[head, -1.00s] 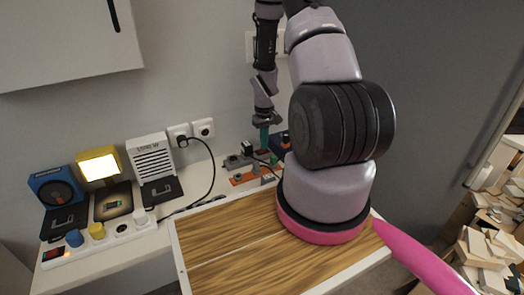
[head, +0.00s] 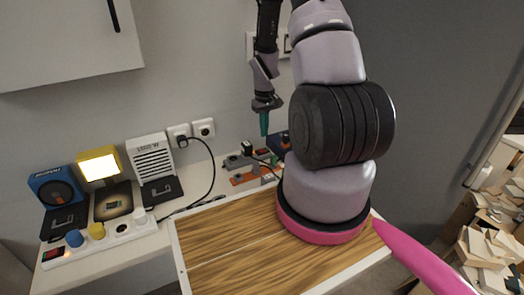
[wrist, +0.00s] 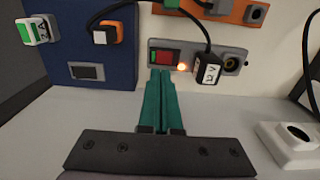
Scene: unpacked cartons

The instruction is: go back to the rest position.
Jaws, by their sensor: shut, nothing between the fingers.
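My gripper (head: 264,124) hangs in the upper middle of the head view, above the back of the worktop, with its green fingers pointing down. In the wrist view its two green fingers (wrist: 160,100) lie together, shut and empty. My arm hides part of the back of the worktop in the head view.
A power strip (head: 98,240) with coloured plugs lies at the left, before a blue device (head: 54,186), a yellow lamp (head: 98,163) and a white heater-like box (head: 150,157). A wooden board (head: 225,250) fills the front. Cartons (head: 485,240) are piled at the right.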

